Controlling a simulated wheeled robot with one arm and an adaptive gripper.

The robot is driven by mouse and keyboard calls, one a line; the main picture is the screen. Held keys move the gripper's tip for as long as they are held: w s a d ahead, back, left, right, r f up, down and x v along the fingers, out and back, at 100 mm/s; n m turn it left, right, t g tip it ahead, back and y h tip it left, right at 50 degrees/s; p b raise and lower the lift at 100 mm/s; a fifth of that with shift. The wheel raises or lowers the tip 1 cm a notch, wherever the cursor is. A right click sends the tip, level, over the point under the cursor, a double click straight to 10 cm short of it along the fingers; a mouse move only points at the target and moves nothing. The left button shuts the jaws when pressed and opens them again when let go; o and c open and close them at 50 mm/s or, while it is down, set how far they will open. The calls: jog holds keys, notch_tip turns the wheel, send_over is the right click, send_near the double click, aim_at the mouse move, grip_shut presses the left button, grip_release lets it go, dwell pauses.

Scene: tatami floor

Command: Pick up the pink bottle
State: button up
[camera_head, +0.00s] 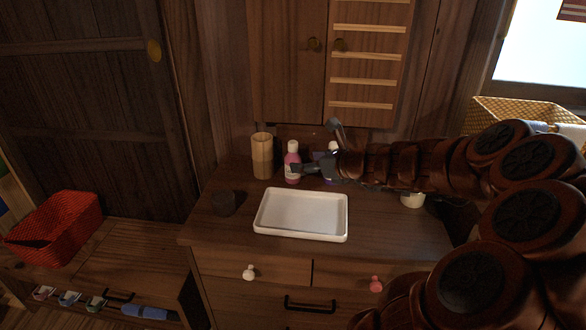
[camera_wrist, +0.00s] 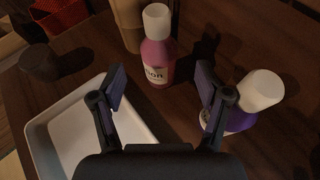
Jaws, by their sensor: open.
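The pink bottle (camera_head: 292,164) stands upright at the back of the wooden cabinet top, with a white cap and a white label. In the wrist view the pink bottle (camera_wrist: 157,50) is ahead of my fingers, between their lines and apart from both. My gripper (camera_head: 308,170) comes in from the right, close to the bottle. In the wrist view my gripper (camera_wrist: 160,88) is open with nothing between its fingers. In the head view a finger overlaps the bottle's right edge.
A purple bottle with a white cap (camera_wrist: 260,90) stands close to my right finger. A white tray (camera_head: 300,234) lies in front, a tan cylinder (camera_head: 262,156) and a dark cup (camera_head: 223,203) to the left. A red basket (camera_head: 58,226) sits farther left. Cabinet doors (camera_head: 290,60) rise behind.

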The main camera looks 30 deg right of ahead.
aim_at(299, 160)
jog(key=shift+b+x, duration=0.95)
jog(key=shift+x, duration=2.05)
jog(key=c, duration=1.4)
jog(key=shift+o, duration=0.2)
jog(key=shift+r, duration=0.1)
